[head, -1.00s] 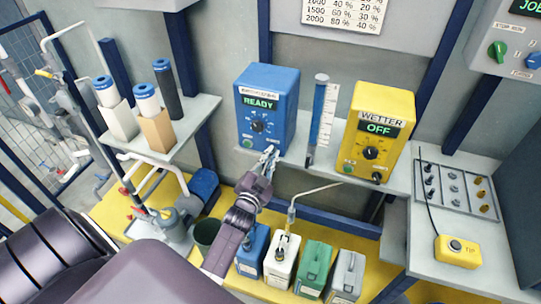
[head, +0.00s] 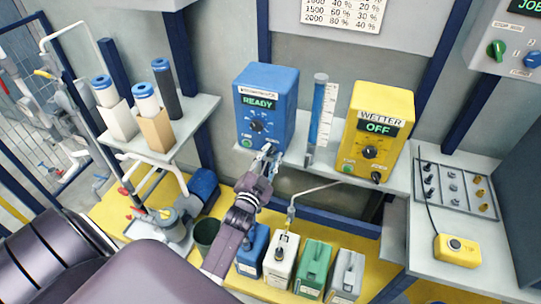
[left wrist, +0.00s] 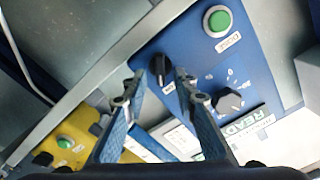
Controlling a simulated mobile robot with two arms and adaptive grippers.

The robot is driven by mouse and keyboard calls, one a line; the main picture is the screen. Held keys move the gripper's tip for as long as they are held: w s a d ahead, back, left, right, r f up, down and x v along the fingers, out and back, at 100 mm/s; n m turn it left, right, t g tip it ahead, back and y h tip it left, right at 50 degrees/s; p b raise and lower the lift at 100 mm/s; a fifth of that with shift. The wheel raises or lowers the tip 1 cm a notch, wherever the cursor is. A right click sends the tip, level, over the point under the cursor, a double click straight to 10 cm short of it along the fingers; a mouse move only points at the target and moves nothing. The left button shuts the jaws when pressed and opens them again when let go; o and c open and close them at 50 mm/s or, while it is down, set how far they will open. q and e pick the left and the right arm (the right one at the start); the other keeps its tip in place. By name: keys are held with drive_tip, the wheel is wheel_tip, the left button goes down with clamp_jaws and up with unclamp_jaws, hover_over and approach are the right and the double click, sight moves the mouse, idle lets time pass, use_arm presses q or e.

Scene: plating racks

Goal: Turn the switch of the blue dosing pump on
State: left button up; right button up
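The blue dosing pump (head: 267,105) stands on the shelf, its display lit green with READY. It also shows in the left wrist view (left wrist: 190,75), turned over, with a green button (left wrist: 217,20), a black dial (left wrist: 229,102) and the black switch (left wrist: 158,66). My left gripper (head: 267,152) is at the lower front of the pump. In the left wrist view its two fingers (left wrist: 157,78) are apart, with the switch in the gap between the tips; I cannot tell whether they touch it. In the head view the gripper hides the switch. My right gripper is out of view.
The yellow wetter box (head: 380,125) reads OFF, to the right of a clear measuring column (head: 321,115). Several canisters stand below, including a white one (head: 280,258). A yellow box with a button (head: 458,250) lies on the right shelf. Filter cartridges (head: 167,88) stand at left.

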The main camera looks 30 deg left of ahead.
use_arm(q)
drive_tip(key=v, duration=1.2)
drive_tip(key=shift+f, duration=0.1)
drive_tip(key=s+d+f+n+g+h, duration=0.15)
drive_tip(key=s+d+f+g, duration=0.3)
drive_tip(key=f, duration=1.05)
drive_tip(key=s+d+f+g+h, duration=0.25)
drive_tip(key=s+d+f, duration=0.25)
drive_tip(key=f, duration=0.9)
drive_tip(key=s+f+g, duration=0.3)
drive_tip(key=s+f, duration=0.3)
drive_tip(key=s, duration=0.4)
drive_tip(key=s+f+g, duration=0.3)
drive_tip(key=s+f, duration=0.3)
drive_tip(key=s, duration=0.4)
drive_tip(key=s+f+g, duration=0.3)
drive_tip(key=s+f, duration=0.3)
drive_tip(key=s, duration=0.5)
drive_tip(key=shift+d+f, duration=0.2)
drive_tip(key=shift+d, duration=0.2)
drive_tip(key=shift+n, duration=0.25)
